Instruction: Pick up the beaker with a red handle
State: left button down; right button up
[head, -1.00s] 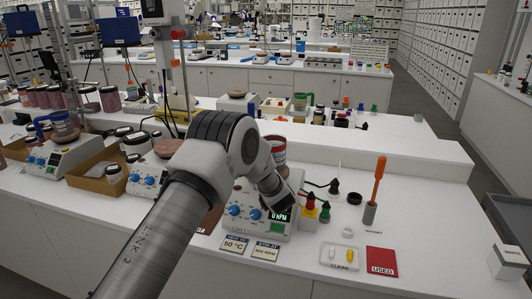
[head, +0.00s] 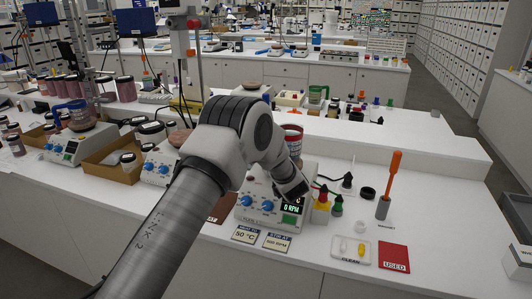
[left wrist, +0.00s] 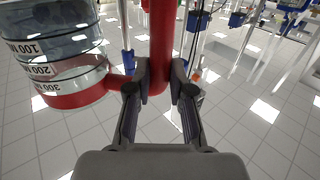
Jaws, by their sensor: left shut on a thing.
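The beaker shows in the left wrist view (left wrist: 62,45), at the left, clear with black volume marks and a red band. Its red handle (left wrist: 162,35) stands between the fingers of my left gripper (left wrist: 160,82), which is shut on it. In the head view the beaker's red rim and upper part (head: 293,137) show behind my left arm, above the hotplate (head: 262,212). My left gripper (head: 294,188) is partly hidden by its own wrist there. The beaker's base is hidden, so I cannot tell whether it touches the plate. My right gripper is out of view.
Right of the hotplate stand small red-yellow and green bottles (head: 337,205) and an orange-handled tool in a grey holder (head: 384,206). A red "USED" card (head: 394,257) and a white tray (head: 350,249) lie in front. A raised shelf runs behind.

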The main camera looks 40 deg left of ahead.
pick_arm(q)
jog(key=s+d+r+b, duration=0.2)
jog(key=s+d+b, duration=0.15)
jog(key=s, duration=0.25)
jog(key=s+d+r+b, duration=0.2)
jog(key=s+d, duration=0.3)
jog(key=s, duration=0.2)
notch_tip(320, 180, up, 6)
jog(key=p, duration=0.5)
jog(key=shift+s+d, duration=0.2)
jog(key=shift+s, duration=0.05)
jog(key=shift+r+p, duration=0.15)
jog(key=shift+p, duration=0.15)
